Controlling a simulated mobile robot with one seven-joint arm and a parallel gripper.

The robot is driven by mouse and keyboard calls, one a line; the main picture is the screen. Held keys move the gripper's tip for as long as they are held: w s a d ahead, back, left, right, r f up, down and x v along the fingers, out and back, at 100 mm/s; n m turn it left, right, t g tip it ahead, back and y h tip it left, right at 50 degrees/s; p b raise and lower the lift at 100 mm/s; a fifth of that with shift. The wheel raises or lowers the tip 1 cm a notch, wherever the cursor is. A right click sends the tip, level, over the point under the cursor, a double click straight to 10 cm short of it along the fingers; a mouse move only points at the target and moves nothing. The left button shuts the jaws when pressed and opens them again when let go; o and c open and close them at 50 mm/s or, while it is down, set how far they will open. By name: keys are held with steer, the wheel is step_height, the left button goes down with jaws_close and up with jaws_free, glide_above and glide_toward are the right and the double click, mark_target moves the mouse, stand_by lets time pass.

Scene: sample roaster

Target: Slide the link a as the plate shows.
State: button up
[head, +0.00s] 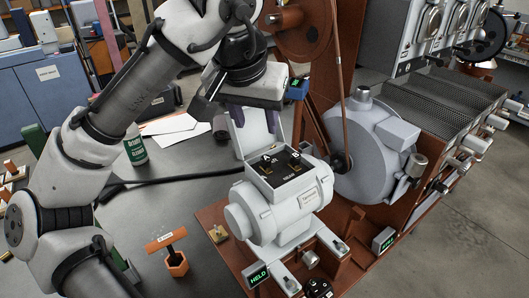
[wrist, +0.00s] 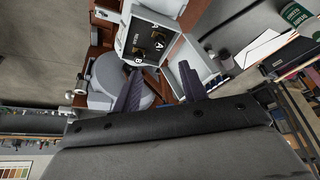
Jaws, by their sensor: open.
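A grey motor (head: 283,203) carries an open terminal box with a black inside (head: 279,176). Small brass-coloured links and white letters, among them A and B, show inside; link a's exact position is too small to tell in the head view. In the wrist view the black panel (wrist: 150,45) shows letters A and B beside brass pieces. The box's lid (head: 262,135) stands raised at the back.
A belt (head: 346,80) and a large grey blower (head: 370,150) stand to the right. A sign reading HELD (head: 259,275) is at the front. A green-and-white bottle (head: 135,151), a black cable (head: 170,180) and an orange-handled tool (head: 170,245) are on the grey table to the left.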

mark_target(265, 158)
steer(key=p+x, duration=0.1)
steer(key=x, duration=1.2)
steer(key=shift+w+d+f, duration=0.1)
steer(key=shift+w+f, duration=0.1)
steer(key=shift+f, duration=0.05)
jaws_close()
